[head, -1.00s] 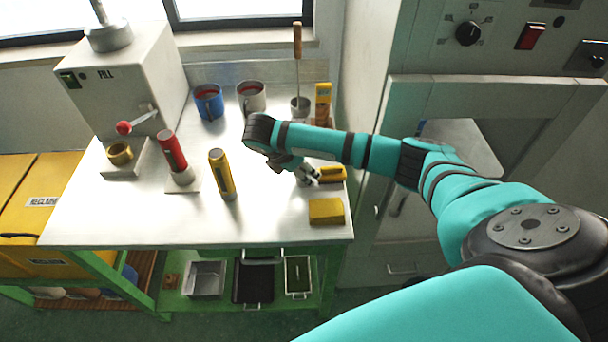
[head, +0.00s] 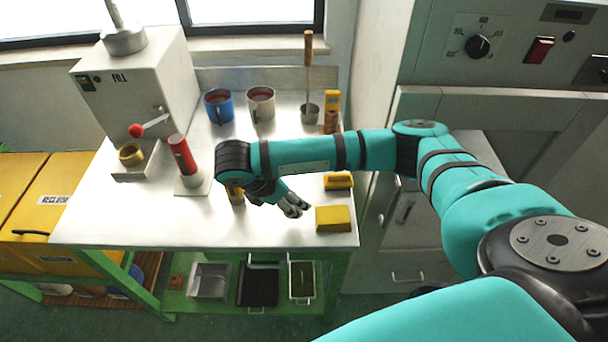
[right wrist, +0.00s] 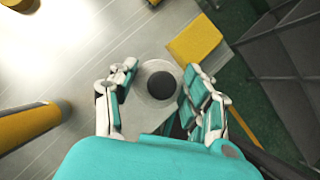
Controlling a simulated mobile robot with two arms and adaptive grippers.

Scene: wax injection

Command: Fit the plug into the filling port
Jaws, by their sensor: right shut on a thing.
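In the right wrist view, a round dark piece with a pale, wide rim (right wrist: 160,82), which looks like the plug, sits between the fingers of my right gripper (right wrist: 157,88). The gripper is shut on it. In the head view, my right gripper (head: 290,208) is over the front of the steel table, left of a yellow block (head: 334,218); the plug cannot be made out there. A yellow cylinder (head: 236,194) stands partly hidden behind my right wrist; it shows at the left in the wrist view (right wrist: 30,125). I cannot tell which opening is the filling port. My left gripper is out of view.
A red cylinder (head: 183,158) stands on a plate before the FILL machine (head: 140,85), beside a brass ring (head: 130,154). Blue (head: 218,106) and grey (head: 261,104) mugs stand at the back. A smaller yellow block (head: 338,181) lies near the right edge.

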